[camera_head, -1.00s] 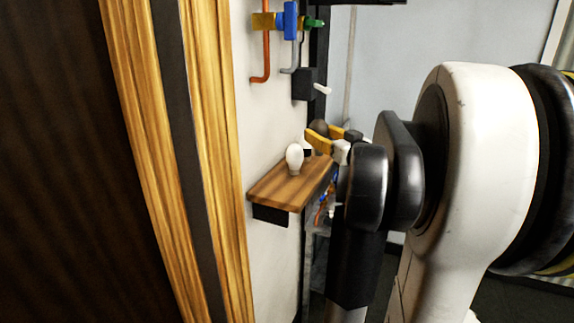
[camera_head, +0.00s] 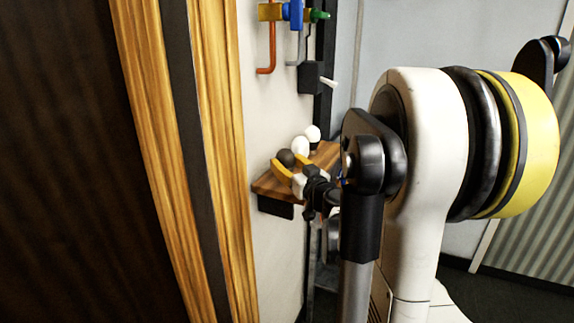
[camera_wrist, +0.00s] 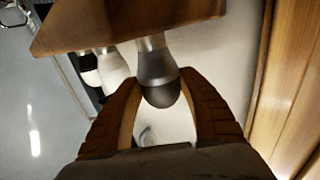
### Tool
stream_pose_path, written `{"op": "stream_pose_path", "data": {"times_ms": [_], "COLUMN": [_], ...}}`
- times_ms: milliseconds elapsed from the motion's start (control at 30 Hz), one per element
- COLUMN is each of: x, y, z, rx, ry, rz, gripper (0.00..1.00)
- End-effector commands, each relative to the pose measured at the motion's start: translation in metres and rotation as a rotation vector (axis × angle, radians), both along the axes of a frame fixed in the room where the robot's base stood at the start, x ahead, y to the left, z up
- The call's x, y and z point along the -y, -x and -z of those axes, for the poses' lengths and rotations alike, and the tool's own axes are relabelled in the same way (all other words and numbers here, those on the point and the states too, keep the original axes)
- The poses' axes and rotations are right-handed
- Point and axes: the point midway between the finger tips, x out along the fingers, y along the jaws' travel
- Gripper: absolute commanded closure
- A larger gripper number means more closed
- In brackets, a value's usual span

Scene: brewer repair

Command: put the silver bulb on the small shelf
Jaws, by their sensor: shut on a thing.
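The silver bulb (camera_head: 286,157) has a dark grey, shiny dome and a lighter silver neck. In the wrist view the silver bulb (camera_wrist: 158,72) sits between my two yellow-brown fingers. My gripper (camera_head: 291,165) is shut on it, and it also shows in the wrist view (camera_wrist: 160,100). The small shelf (camera_head: 266,186) is a wooden board on the pale wall. In the wrist view the shelf (camera_wrist: 75,25) fills the top, and the bulb's base end meets its surface or is very close. I cannot tell whether they touch.
A hooked orange rod (camera_head: 271,50) and a black block (camera_head: 311,77) are on the wall above. A wooden frame (camera_head: 215,150) stands left.

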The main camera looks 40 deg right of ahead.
Motion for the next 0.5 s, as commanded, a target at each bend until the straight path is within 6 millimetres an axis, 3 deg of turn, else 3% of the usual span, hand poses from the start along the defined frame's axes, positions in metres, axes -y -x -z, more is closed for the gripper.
{"op": "stream_pose_path", "data": {"times_ms": [267,300,333,367,500], "x": [0.0,0.0,0.0,0.0,0.0001], "y": [0.0002,0.0002,0.0002,0.0002,0.0001], "z": [0.0021,0.0021,0.0017,0.0015,0.0013], "rx": [0.0,0.0,0.0,0.0,0.0], "ry": [0.0,0.0,0.0,0.0,0.0], "rz": [0.0,0.0,0.0,0.0,0.0], "gripper": [0.85,0.46,0.37,0.31,0.31]}}
